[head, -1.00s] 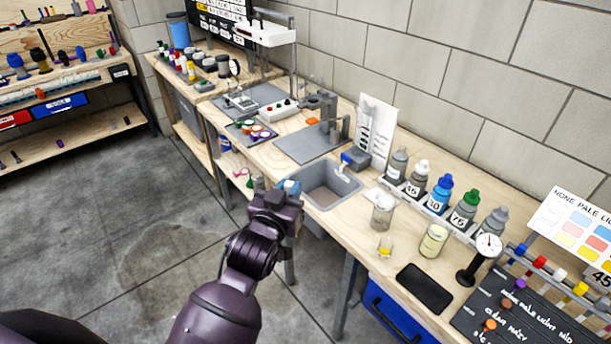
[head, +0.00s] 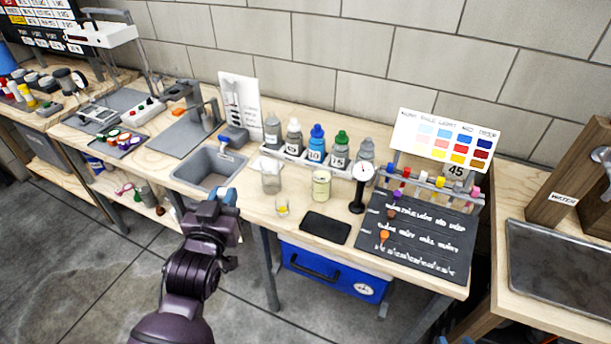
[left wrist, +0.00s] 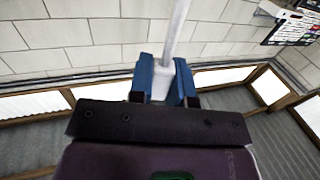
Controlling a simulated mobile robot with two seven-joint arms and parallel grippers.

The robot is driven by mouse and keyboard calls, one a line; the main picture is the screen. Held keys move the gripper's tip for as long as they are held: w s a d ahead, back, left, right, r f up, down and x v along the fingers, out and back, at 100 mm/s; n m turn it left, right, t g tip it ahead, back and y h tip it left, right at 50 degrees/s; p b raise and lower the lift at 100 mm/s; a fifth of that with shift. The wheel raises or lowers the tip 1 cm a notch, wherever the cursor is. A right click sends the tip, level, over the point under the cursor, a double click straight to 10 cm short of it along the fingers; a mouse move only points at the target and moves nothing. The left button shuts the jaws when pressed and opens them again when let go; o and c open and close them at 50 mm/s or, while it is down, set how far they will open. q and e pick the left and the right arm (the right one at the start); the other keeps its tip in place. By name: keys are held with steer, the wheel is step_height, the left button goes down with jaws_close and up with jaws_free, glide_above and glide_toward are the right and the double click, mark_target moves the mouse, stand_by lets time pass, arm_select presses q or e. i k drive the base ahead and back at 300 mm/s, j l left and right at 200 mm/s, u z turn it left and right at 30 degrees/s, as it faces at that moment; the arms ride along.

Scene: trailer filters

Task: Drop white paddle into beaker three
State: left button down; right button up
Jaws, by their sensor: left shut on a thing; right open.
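My left gripper (head: 222,197) is in front of the bench, left of the glassware and near the sink's front edge. In the left wrist view its blue fingers (left wrist: 166,82) are shut on the white paddle (left wrist: 174,40), whose pale shaft runs up out of the frame. A clear beaker (head: 271,180), a small glass with yellow content (head: 282,209) and a labelled pale-yellow jar (head: 321,187) stand on the bench; I cannot tell which is beaker three. Blue tips of my right gripper (head: 442,340) barely show at the bottom edge.
A grey sink (head: 208,172) is left of the beakers. A rack of numbered bottles (head: 315,150) stands behind them. A black pad (head: 326,228), a dial gauge (head: 360,185) and a dark labelled board (head: 425,240) are to the right. A blue cooler (head: 330,270) sits below.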

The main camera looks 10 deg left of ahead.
mark_target(266, 188)
steer(key=j+z, duration=0.1)
steer(key=z, duration=0.25)
steer(key=j+z, duration=0.15)
steer(key=z, duration=0.2)
steer(key=j+z, duration=0.1)
steer(key=z, duration=0.25)
steer(key=j+z, duration=0.3)
steer(key=k+j+z, duration=0.1)
steer(key=j+z, duration=0.2)
steer(key=k+j+z, duration=0.2)
steer(key=j, duration=0.15)
steer(key=k+j+z, duration=0.2)
steer(key=j, duration=0.15)
steer(key=k+j+z, duration=0.1)
steer(key=j, duration=0.25)
steer(key=k+j+z, duration=0.15)
steer(key=j, duration=0.15)
steer(key=k+j, duration=0.55)
steer(key=j, duration=0.25)
steer(key=k+j, duration=0.3)
steer(key=j+z, duration=0.05)
steer(key=j, duration=0.05)
